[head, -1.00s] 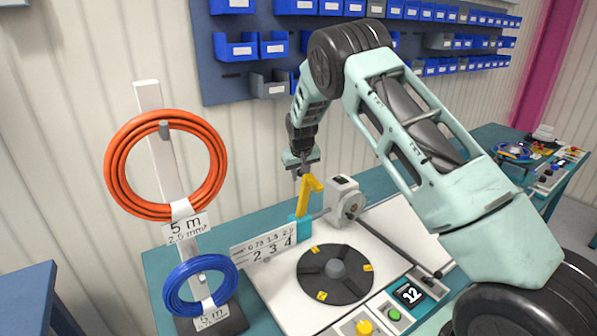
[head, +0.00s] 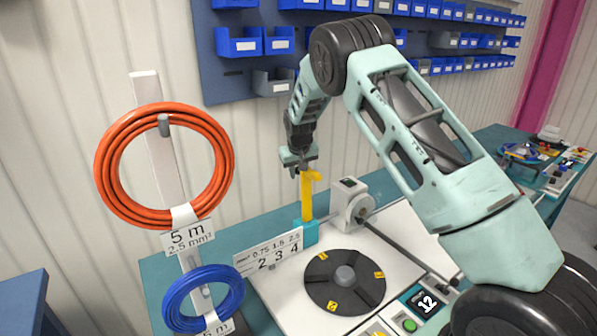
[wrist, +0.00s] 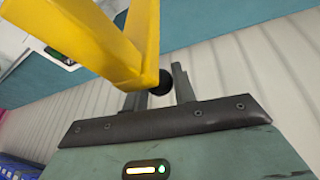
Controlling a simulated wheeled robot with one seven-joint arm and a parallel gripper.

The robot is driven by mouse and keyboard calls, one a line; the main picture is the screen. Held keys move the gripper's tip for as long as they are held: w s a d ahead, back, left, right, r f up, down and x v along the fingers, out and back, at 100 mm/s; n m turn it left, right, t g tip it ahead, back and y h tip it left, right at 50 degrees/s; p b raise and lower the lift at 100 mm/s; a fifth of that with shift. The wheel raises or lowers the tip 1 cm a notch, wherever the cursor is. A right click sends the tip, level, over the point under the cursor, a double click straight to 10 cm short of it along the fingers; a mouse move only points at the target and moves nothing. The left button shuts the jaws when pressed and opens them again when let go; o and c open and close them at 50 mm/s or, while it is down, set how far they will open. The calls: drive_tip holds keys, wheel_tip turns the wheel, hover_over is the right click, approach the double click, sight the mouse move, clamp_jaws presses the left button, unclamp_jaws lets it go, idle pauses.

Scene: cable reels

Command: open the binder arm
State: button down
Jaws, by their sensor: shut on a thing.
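The yellow binder arm (head: 307,200) stands nearly upright on a teal block (head: 306,234) at the back of the worktop. Its short top piece points right in the head view. In the wrist view the yellow arm (wrist: 112,45) crosses the upper left, and a black knob (wrist: 161,84) shows at its bend. My gripper (head: 298,174) is at the top of the binder arm. In the wrist view my gripper's fingers (wrist: 158,95) stand on either side of the knob, shut on it. The exact contact is partly hidden.
A dark turntable (head: 345,283) lies in front of the block. A grey housing (head: 352,202) with a long rod stands to the right. A number plate (head: 268,252) is at the left. Orange (head: 113,150) and blue (head: 172,300) cable coils hang on a post further left.

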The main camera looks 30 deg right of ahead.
drive_tip(key=c, duration=1.2)
unclamp_jaws()
drive_tip(key=b+v, duration=0.5)
drive_tip(key=v, duration=1.2)
drive_tip(key=shift+s+r, duration=0.1)
drive_tip(key=s+a+f+n+y, duration=0.1)
drive_tip(key=s+a+f, duration=0.25)
drive_tip(key=s, duration=0.65)
drive_tip(key=s+a+f+g, duration=0.1)
drive_tip(key=s+a+f, duration=0.3)
drive_tip(key=s, duration=0.6)
drive_tip(key=s+a+f+n+y, duration=0.15)
drive_tip(key=s+f, duration=0.35)
drive_tip(key=s, duration=0.5)
drive_tip(key=s+a+n+g, duration=0.1)
drive_tip(key=s+a+n, duration=0.1)
drive_tip(key=s+a, duration=0.2)
drive_tip(key=s+a+n+g+b, duration=0.1)
drive_tip(key=s+a+n, duration=0.2)
drive_tip(key=a, duration=0.6)
drive_tip(key=s+a+n, duration=0.2)
drive_tip(key=s+a, duration=0.4)
drive_tip(key=shift+s+a+r+n+g, duration=0.1)
drive_tip(key=shift+a+r+n+g, duration=0.05)
drive_tip(key=shift+r+n+g, duration=0.2)
